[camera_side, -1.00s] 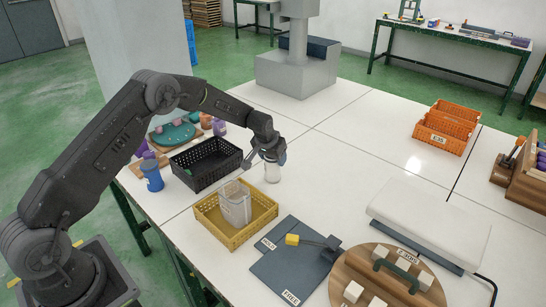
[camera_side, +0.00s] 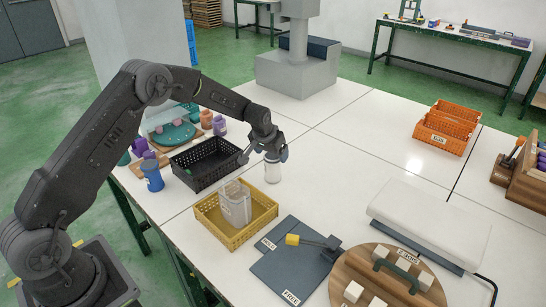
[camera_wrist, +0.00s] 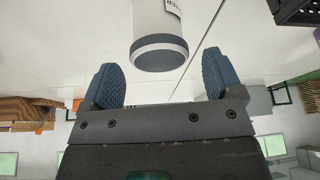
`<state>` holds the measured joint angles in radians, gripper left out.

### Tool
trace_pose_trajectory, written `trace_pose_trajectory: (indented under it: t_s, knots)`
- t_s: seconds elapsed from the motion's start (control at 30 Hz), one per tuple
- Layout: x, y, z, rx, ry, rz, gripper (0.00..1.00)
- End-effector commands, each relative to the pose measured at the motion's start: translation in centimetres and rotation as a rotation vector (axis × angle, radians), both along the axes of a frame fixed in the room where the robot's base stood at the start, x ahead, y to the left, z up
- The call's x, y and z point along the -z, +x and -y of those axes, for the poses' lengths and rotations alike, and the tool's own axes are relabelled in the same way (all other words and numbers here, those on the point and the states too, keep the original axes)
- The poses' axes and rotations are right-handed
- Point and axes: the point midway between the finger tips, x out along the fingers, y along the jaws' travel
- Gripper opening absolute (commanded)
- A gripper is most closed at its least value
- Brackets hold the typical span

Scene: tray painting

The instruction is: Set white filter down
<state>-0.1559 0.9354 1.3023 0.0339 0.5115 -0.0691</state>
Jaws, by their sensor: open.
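The white filter (camera_side: 272,173) is a small pale cylinder standing upright on the white table, right of the black basket. In the wrist view the white filter (camera_wrist: 158,22) shows a dark grey band and rounded end toward me. My gripper (camera_side: 264,157) is open just above and beside the filter's top. In the wrist view the two blue ridged fingers of my gripper (camera_wrist: 160,70) are spread wide, with a gap on both sides of the filter's end. Nothing is held. The filter's far end is cut off in the wrist view.
The black basket (camera_side: 181,168) is close to the left. The yellow basket (camera_side: 212,228) with a clear container (camera_side: 235,204) is in front. A dark grey board (camera_side: 277,272) lies at front. The table is clear to the filter's right.

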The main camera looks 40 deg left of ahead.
Motion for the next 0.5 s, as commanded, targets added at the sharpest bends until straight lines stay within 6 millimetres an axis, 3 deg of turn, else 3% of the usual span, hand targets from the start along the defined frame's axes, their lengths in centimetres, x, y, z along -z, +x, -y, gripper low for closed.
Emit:
trace_pose_trajectory:
  t_s: [0.2, 0.5]
  knots:
    - [-4.6, -1.8, 0.4, 0.001, 0.0, 0.003, 0.86]
    - [-8.1, -3.3, 0.7, 0.001, 0.0, 0.001, 0.86]
